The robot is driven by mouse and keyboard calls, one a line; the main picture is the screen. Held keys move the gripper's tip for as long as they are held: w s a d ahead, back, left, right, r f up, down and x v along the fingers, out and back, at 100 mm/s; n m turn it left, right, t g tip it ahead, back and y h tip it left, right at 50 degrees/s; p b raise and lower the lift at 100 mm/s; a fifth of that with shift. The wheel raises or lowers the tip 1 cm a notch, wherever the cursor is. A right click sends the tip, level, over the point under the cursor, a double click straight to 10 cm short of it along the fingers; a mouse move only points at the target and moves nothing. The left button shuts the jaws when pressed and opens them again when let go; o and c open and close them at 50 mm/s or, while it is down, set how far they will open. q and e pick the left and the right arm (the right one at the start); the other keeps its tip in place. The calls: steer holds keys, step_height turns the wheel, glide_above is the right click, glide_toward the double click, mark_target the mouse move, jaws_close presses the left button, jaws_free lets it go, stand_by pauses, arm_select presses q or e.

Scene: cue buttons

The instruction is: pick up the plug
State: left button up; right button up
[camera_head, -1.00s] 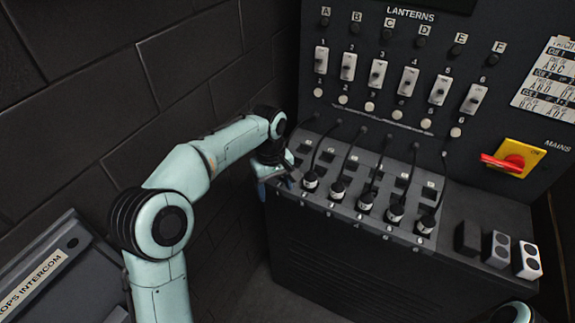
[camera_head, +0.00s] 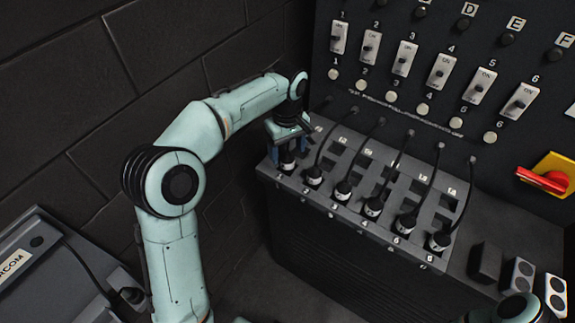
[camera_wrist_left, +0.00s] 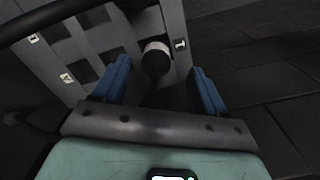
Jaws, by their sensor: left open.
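A black plug with a pale band (camera_head: 288,158) stands upright at the left end of the row, on the sloping grey panel (camera_head: 262,172). My left gripper (camera_head: 288,150) is open, pointing down, with its blue fingers on either side of this plug. In the left wrist view the plug (camera_wrist_left: 155,60) shows between the open fingers (camera_wrist_left: 160,85), with a gap on each side; it is nearer the left finger. My right gripper is not in view.
Several similar corded plugs, the nearest one (camera_head: 312,174) close by, continue to the right. Their cords rise to the upright switch panel (camera_head: 400,30). A dark block wall (camera_head: 150,60) lies left. An intercom box (camera_head: 40,265) sits lower left.

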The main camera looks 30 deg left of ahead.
mark_target(287, 152)
arm_select(q)
steer(key=shift+w+a+f, duration=0.1)
steer(key=shift+w+f, duration=0.1)
steer(key=shift+f, duration=1.2)
steer(key=shift+w+a+f, duration=0.1)
steer(key=shift+w+f, duration=0.05)
steer(key=shift+f, duration=1.2)
steer(key=c, duration=1.2)
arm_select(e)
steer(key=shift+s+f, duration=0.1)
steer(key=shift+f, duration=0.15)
arm_select(q)
steer(key=shift+r, duration=0.15)
steer(key=shift+w+r, duration=0.1)
steer(key=shift+r, duration=0.5)
step_height(287, 152, up, 19)
steer(key=p, duration=0.4)
steer(key=shift+f, duration=0.2)
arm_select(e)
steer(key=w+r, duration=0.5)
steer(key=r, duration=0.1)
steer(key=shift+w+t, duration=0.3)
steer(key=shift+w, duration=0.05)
